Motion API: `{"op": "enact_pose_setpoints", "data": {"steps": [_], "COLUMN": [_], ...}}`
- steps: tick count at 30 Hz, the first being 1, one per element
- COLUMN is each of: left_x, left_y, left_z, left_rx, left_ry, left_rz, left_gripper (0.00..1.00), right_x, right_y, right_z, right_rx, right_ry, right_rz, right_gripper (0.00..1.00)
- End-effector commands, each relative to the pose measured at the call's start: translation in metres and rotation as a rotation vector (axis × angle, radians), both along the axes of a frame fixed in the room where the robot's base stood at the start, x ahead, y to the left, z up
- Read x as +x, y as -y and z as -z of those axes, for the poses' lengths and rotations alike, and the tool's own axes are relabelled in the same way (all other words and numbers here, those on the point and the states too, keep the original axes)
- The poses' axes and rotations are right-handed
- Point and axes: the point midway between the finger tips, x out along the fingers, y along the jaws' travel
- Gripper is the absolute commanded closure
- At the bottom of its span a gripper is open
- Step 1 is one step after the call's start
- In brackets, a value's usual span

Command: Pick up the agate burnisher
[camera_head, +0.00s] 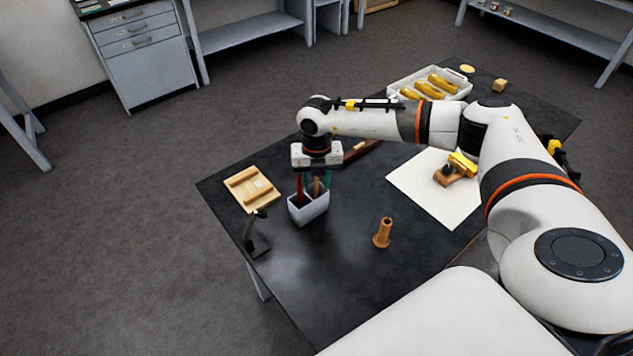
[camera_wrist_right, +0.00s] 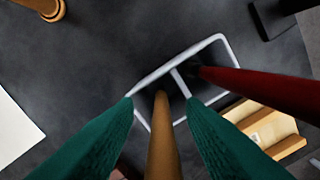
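A pale grey divided cup (camera_head: 308,208) stands on the dark table, holding a tan-handled tool (camera_wrist_right: 162,140) and a red-handled tool (camera_wrist_right: 260,88). Their tips are hidden, so I cannot tell for certain which is the agate burnisher. My right gripper (camera_wrist_right: 161,104) points down over the cup, its green fingers open on either side of the tan handle. Gaps show between the handle and the fingers. The red handle leans outside the fingers, at the right in the wrist view. My left gripper is not in view.
A wooden tray-like board (camera_head: 251,189) and a small black stand (camera_head: 256,240) are left of the cup. A turned wooden piece (camera_head: 382,232) stands to the right. White paper (camera_head: 425,196) and a white tray (camera_head: 396,86) of yellow-handled tools lie farther right and back.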

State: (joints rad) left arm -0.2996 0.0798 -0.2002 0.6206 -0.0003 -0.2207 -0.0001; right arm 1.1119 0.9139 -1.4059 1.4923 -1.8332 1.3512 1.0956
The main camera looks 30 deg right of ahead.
Motion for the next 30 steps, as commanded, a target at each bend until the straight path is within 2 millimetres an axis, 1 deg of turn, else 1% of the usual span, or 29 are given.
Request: {"op": "enact_pose_setpoints", "data": {"steps": [3, 8, 11, 15, 25, 28, 30], "left_x": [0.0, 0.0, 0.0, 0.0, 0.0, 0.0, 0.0], "left_y": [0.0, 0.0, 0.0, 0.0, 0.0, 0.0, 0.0], "left_z": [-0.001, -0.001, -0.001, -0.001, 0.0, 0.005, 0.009], "left_rx": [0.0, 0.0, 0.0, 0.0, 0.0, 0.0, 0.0], "left_ry": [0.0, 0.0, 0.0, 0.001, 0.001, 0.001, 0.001], "left_rz": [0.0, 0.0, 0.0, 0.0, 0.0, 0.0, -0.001], "left_gripper": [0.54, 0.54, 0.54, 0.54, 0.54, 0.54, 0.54], "right_x": [0.0, 0.0, 0.0, 0.0, 0.001, 0.001, 0.002], "right_y": [0.0, 0.0, 0.0, 0.0, 0.0, 0.0, 0.0], "right_z": [0.004, 0.005, 0.004, 0.004, 0.002, -0.007, -0.018], "right_rx": [0.0, 0.0, 0.0, 0.0, 0.001, 0.001, 0.001], "right_ry": [0.001, 0.001, 0.001, 0.001, 0.003, 0.004, 0.007], "right_rz": [0.001, 0.0, 0.001, 0.001, 0.001, 0.0, 0.0], "right_gripper": [0.63, 0.63, 0.78, 1.0, 1.0, 1.0, 1.0]}}
